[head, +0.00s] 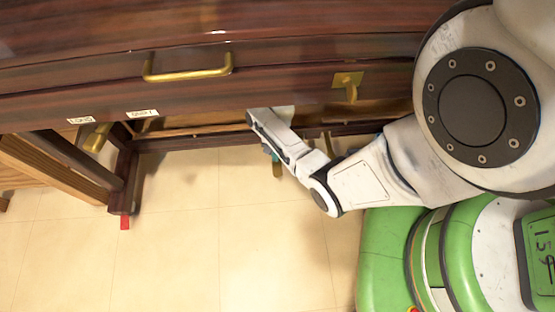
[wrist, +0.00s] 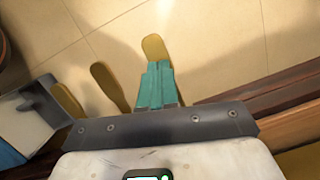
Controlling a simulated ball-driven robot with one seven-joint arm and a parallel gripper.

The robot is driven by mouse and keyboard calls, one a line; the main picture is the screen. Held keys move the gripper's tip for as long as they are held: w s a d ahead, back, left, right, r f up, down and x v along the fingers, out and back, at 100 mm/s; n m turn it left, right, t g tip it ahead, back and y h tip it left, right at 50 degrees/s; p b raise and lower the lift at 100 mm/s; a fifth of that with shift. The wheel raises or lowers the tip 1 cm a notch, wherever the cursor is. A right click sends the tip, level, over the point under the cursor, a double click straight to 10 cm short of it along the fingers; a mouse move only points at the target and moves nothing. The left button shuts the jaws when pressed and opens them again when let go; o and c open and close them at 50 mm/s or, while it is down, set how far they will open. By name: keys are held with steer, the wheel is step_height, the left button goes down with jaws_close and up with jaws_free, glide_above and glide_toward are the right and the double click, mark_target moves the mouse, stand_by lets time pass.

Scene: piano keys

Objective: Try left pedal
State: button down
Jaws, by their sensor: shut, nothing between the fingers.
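The left pedal (head: 277,169) is a brass-coloured tongue low under the piano front, and its rounded end also shows in the wrist view (wrist: 154,46). My gripper (head: 269,152) is down at that pedal, with the hand below the piano's edge. In the wrist view its teal fingers (wrist: 157,68) are together and empty, lying over the pedal and hiding its rear part. I cannot tell whether the fingertips press on it or hover just above. Two more brass pedals, a middle one (wrist: 109,84) and a farther one (wrist: 67,99), lie to the left in the wrist view.
The dark wooden piano front (head: 90,82) with a brass handle (head: 188,70) overhangs the pedals. A piano leg (head: 123,180) and a wooden bench (head: 48,172) stand at the left. The tiled floor (head: 180,230) in front is clear. My green base stands at the right.

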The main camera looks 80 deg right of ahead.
mark_target(278, 170)
steer(key=shift+s+d+f+m, duration=0.2)
steer(key=shift+s+d+m, duration=0.35)
steer(key=shift+d, duration=0.15)
steer(key=shift+f, duration=0.1)
steer(key=b+x, duration=0.6)
steer(key=shift+a+f, duration=0.15)
steer(key=shift+f, duration=0.25)
